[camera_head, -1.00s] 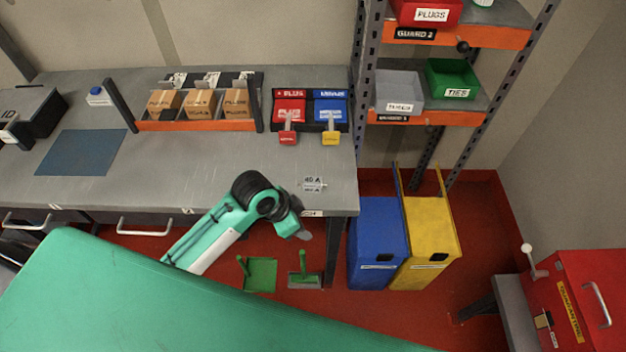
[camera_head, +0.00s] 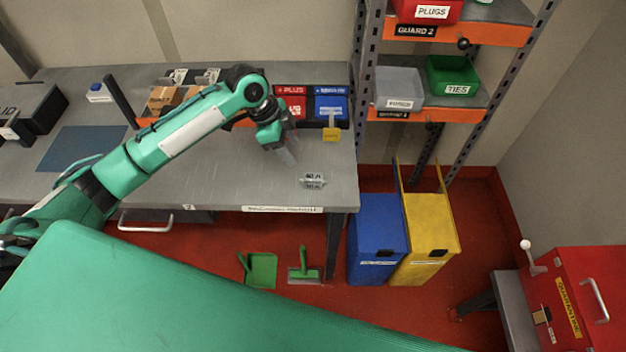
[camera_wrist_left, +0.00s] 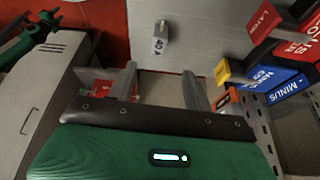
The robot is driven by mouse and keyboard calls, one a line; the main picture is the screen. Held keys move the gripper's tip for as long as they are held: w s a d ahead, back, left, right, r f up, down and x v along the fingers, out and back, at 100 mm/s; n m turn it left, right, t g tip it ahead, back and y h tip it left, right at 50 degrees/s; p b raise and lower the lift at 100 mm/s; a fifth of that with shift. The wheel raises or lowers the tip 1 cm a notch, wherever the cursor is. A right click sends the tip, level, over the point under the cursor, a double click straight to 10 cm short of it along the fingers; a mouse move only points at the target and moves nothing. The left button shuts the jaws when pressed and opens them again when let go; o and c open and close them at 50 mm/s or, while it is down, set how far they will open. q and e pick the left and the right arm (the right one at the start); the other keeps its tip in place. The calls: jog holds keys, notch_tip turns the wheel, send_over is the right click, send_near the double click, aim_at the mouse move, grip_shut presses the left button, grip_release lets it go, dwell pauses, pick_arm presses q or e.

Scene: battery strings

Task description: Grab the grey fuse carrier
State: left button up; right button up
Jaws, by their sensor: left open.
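My left gripper (camera_head: 288,156) is above the bench, behind and to the left of the carrier, fingers pointing down. In the left wrist view its two fingers (camera_wrist_left: 161,82) are apart with nothing between them. The gripper does not touch the carrier. My right gripper is in no view.
The grey workbench (camera_head: 220,180) is clear around the carrier. Red (camera_head: 290,105) and blue (camera_head: 331,107) terminal blocks stand behind it, with a yellow tab (camera_head: 331,134) in front. My arm partly covers the cardboard boxes. Blue (camera_head: 378,240) and yellow (camera_head: 428,238) bins stand beyond the bench's right end.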

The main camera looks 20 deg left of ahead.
aim_at(312, 176)
pick_arm(q)
jog(key=p+x, duration=0.2)
jog(key=x, duration=0.6)
jog(key=shift+d, duration=0.1)
jog(key=p+x, duration=0.1)
jog(key=x, duration=0.1)
jog(key=p+x, duration=0.2)
jog(key=shift+d+f, duration=0.15)
jog(key=shift+d, duration=0.2)
jog(key=shift+d+f, duration=0.15)
jog(key=shift+f, duration=0.3)
jog(key=c, duration=1)
grip_shut()
jog(key=shift+r, duration=0.1)
